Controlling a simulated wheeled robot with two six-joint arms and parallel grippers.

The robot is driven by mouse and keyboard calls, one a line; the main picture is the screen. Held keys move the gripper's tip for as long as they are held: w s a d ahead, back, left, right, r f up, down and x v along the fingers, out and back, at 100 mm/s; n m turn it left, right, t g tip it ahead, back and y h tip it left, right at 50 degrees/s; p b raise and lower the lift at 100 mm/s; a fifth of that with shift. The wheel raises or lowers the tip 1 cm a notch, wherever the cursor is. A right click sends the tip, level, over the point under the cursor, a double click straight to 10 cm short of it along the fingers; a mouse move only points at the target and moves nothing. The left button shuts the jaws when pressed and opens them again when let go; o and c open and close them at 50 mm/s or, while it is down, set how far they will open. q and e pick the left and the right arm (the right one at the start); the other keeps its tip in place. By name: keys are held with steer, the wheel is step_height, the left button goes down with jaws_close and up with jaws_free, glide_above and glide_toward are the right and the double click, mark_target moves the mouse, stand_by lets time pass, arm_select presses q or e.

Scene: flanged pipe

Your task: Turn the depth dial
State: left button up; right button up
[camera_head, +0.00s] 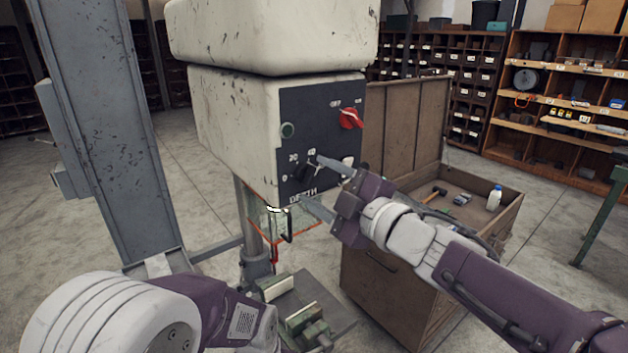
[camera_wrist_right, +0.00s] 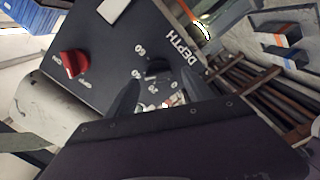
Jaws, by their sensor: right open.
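The depth dial (camera_head: 303,172) is a small dark knob low on the black control panel of the drill press, above the word DEPTH and beside its printed numbers. In the right wrist view the dial (camera_wrist_right: 157,70) lies between and beyond my fingertips, partly hidden by them. My right gripper (camera_head: 324,184) is open at the panel's lower front, one finger above the other. In the wrist view its fingers (camera_wrist_right: 160,92) stand either side of the dial; I cannot tell whether they touch it. My left arm shows at lower left, but its gripper is out of view.
A clear guard (camera_head: 290,226) hangs below the head, above a vise (camera_head: 304,318). A wooden chest (camera_head: 378,283) with an open lid stands close behind my right forearm.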

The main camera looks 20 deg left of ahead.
steer(key=v, duration=0.7)
steer(key=shift+w, duration=0.1)
